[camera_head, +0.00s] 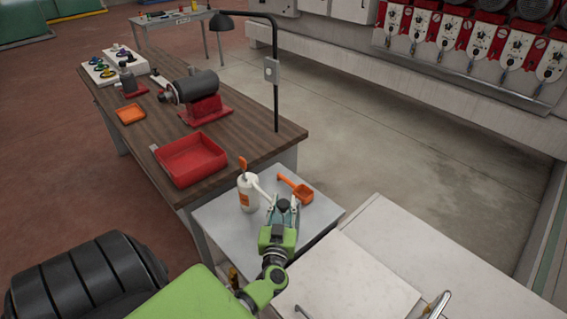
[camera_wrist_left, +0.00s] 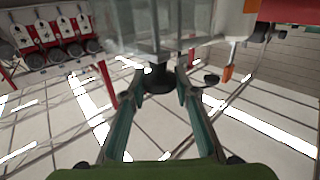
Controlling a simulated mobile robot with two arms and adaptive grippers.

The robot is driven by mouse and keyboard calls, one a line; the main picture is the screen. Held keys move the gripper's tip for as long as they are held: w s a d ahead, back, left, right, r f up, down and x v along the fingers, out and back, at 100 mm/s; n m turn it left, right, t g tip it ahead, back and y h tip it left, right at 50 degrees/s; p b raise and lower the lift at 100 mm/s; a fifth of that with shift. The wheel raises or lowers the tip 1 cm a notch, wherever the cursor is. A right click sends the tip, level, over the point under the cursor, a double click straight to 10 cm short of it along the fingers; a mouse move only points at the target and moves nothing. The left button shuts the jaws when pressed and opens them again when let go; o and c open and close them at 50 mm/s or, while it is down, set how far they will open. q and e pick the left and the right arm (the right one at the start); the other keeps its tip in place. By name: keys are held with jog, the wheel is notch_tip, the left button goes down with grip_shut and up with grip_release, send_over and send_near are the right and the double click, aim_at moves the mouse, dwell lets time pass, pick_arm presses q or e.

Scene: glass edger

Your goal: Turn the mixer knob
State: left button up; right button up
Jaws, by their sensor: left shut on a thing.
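The dark round mixer knob (camera_head: 284,204) is above the small grey table, between the fingertips of my left gripper (camera_head: 283,208). In the left wrist view the dark knob (camera_wrist_left: 158,78) shows between the two teal fingers, below a glassy, grey-edged body. My left gripper (camera_wrist_left: 160,85) is shut on the knob, with one finger on each side of it. The knob's turned angle cannot be told. My right gripper is not in view.
Open floor lies to the right.

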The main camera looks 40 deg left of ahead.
pick_arm(q)
jog(key=shift+s+a+f+m+t+h+b, duration=0.15)
jog(key=shift+m+t+h, duration=0.2)
jog(key=shift+m+h, duration=0.2)
jog(key=shift+w+m+t+h+b, duration=0.15)
jog(key=shift+m+t+h, duration=0.25)
jog(key=shift+h, duration=0.25)
jog(key=m+h+b, duration=0.2)
jog(key=h+b, duration=0.2)
jog(key=m+t+h+b, duration=0.1)
jog(key=m+h+b, duration=0.2)
jog(key=h+b, duration=0.1)
jog(key=m+h+b, duration=0.3)
jog(key=h+b, duration=0.1)
jog(key=shift+f+h+b, duration=0.2)
jog(key=shift+h+b, duration=0.1)
jog(key=shift+h, duration=0.1)
jog(key=shift+r+m+g+h+b, duration=0.15)
jog(key=shift+m+g+h+b, duration=0.15)
jog(key=shift+m+h+b, duration=0.5)
jog(key=shift+r+m+g+h+b, duration=0.15)
jog(key=shift+m+g+h+b, duration=0.1)
jog(key=shift+m+h+b, duration=0.5)
jog(key=shift+h, duration=0.35)
jog(key=shift+r, duration=0.1)
jog(key=o, duration=0.8)
jog(key=shift+o, duration=1.4)
jog(key=shift+w+d, duration=0.15)
jog(key=shift+d, duration=0.05)
